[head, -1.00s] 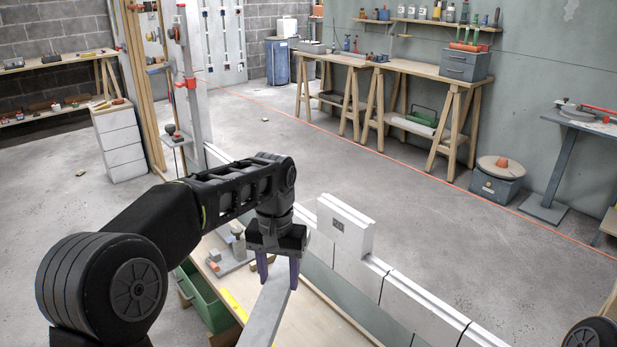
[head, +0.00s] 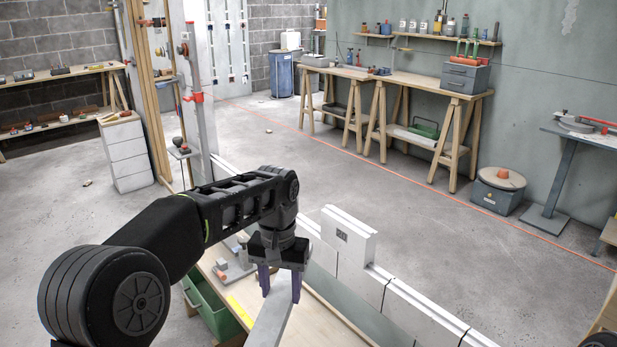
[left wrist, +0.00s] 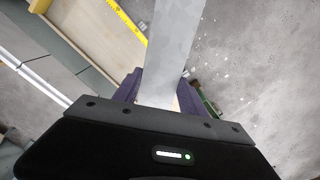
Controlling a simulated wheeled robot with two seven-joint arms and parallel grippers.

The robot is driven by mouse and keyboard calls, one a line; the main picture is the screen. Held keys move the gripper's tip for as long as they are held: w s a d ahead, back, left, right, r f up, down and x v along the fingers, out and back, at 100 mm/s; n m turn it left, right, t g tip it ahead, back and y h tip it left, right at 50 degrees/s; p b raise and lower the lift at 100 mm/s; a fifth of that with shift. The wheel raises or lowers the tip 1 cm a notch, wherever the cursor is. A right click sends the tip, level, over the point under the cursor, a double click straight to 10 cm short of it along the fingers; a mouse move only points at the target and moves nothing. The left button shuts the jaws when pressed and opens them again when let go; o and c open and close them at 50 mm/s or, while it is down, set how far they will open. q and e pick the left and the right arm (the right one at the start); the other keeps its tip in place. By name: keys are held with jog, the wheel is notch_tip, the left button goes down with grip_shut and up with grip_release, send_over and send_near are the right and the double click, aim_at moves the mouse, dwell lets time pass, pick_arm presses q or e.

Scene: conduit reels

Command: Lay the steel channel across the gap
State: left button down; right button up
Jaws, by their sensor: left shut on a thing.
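My left gripper (head: 280,283) is shut on the steel channel (head: 270,324), a long, flat grey bar. The channel runs from between the purple fingers toward the bottom edge of the head view, where its near end is cut off. In the left wrist view the channel (left wrist: 173,55) passes between the fingers (left wrist: 160,92) and runs up out of the frame. In the head view it is over a light wooden bench top (head: 318,318); I cannot tell whether it touches it. I cannot make out the gap. My right gripper is not in view.
A low wall of white blocks (head: 415,312) runs just right of the gripper, with one taller block (head: 349,236) standing on it. A green crate (head: 207,302) sits at the bench's left. A yellow rule (head: 239,311) lies on the bench. The floor beyond is mostly clear.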

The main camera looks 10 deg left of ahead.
pick_arm(q)
jog(key=shift+s+p, duration=0.1)
jog(key=shift+p, duration=0.25)
jog(key=f+p, duration=0.4)
jog(key=p, duration=0.1)
jog(key=shift+s+f, duration=0.2)
jog(key=shift+s, duration=0.15)
jog(key=s+f+p, duration=0.5)
jog(key=f, duration=0.3)
jog(key=shift+s+p, duration=0.15)
jog(key=shift+p, duration=0.15)
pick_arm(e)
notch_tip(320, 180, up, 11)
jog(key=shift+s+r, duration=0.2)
pick_arm(q)
jog(key=shift+f, duration=0.1)
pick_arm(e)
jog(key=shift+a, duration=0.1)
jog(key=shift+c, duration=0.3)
